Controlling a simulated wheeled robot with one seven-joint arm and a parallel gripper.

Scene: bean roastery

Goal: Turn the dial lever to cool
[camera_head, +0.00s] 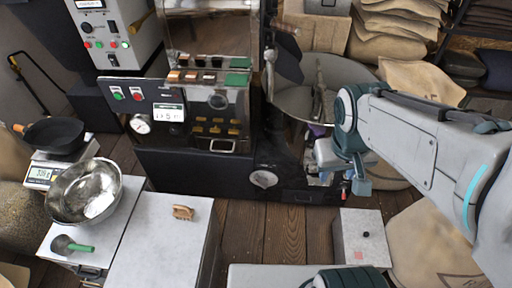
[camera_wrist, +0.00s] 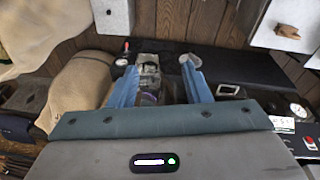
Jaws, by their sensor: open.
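A round pale dial (camera_head: 264,178) sits low on the front of the black roaster base in the head view. A pale round part that looks like the same dial (camera_wrist: 185,58) shows at the tip of the right finger in the wrist view. I cannot make out a lever or a "cool" mark. My gripper (camera_wrist: 158,68) is open, with two blue fingers apart. A small metallic part (camera_wrist: 150,75) shows between them; contact cannot be told. In the head view my gripper (camera_head: 326,165) hangs at the right end of the base, partly hidden by my arm.
The roaster panel (camera_head: 175,107) has buttons, a display and a gauge. A white box (camera_head: 361,240) stands at lower right near sacks. Wood floor (camera_head: 285,235) is clear.

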